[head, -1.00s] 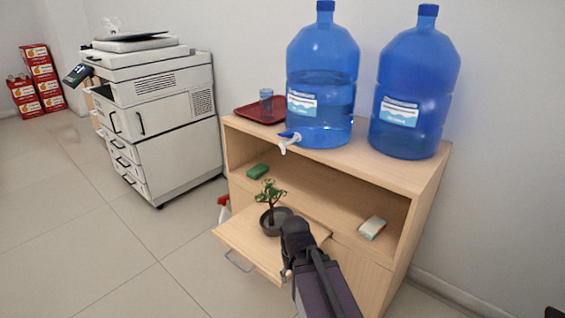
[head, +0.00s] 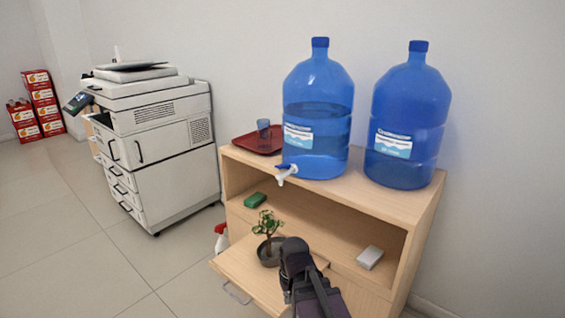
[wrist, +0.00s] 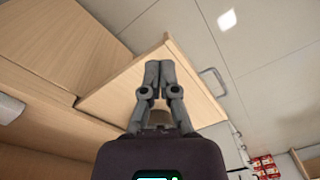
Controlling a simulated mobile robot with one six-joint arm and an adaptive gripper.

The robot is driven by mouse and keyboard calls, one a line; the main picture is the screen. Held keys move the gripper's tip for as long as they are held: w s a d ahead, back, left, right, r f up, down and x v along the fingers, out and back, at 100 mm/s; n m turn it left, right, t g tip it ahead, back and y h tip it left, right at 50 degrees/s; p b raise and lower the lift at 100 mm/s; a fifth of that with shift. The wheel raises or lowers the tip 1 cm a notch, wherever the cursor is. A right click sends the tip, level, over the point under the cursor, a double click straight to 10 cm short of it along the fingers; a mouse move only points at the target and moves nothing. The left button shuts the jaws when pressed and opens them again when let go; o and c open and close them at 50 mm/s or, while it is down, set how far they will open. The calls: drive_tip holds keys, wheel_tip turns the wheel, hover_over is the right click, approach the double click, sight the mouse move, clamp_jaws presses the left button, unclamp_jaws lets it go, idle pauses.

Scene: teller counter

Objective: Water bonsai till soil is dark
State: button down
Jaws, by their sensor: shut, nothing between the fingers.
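The bonsai (head: 268,226) stands upright in a dark round pot (head: 266,257) on a pulled-out wooden panel (head: 236,268) of the cabinet. Its soil is too small to judge. The left blue water bottle (head: 318,110), partly full, has a white tap with a blue lever (head: 286,173) over the cabinet's front edge. A clear bluish cup (head: 263,132) stands on a red tray (head: 247,144) left of that bottle. My gripper (wrist: 158,66) is shut and empty in the wrist view, with the panel behind it. In the head view my arm is close to the pot's right side.
A second blue bottle (head: 406,120) stands at the right on the cabinet (head: 388,208). The shelf holds a green sponge-like block (head: 255,200) and a pale block (head: 369,258). A spray bottle (head: 221,240) is left of the cabinet. A copier (head: 160,150) stands further left. The floor in front is clear.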

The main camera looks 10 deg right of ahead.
drive_tip(key=w+d+r+n+t+y+p, duration=0.1)
drive_tip(key=w+d+r+p, duration=0.3)
drive_tip(key=w+r+p, duration=0.4)
drive_tip(key=w+d+r+n+t+y+p, duration=0.2)
drive_tip(key=w+r+p, duration=0.7)
drive_tip(key=r+p, duration=0.5)
drive_tip(key=w+d+r+n+t+y+p, duration=0.2)
drive_tip(key=w+d+r+p, duration=0.4)
drive_tip(key=r, duration=1.2)
drive_tip(key=w+y+p, duration=0.1)
drive_tip(key=w+p, duration=0.2)
drive_tip(key=p, duration=0.2)
drive_tip(key=shift+w+t+y, duration=0.2)
drive_tip(key=shift+t+y, duration=0.1)
drive_tip(key=shift+t, duration=0.1)
drive_tip(key=b, duration=0.7)
hover_over(283, 166)
drive_tip(key=f, duration=0.7)
drive_tip(key=shift+d+f, duration=0.25)
drive_tip(key=shift+f, duration=0.05)
drive_tip(key=shift+s+a+f+b, duration=0.15)
drive_tip(key=shift+a+f+b, duration=0.05)
drive_tip(key=shift+f+b, duration=0.65)
drive_tip(key=shift+s+a+f+b, duration=0.1)
drive_tip(key=shift+a+f+b, duration=0.05)
drive_tip(key=shift+f+b, duration=0.65)
drive_tip(key=shift+r, duration=0.1)
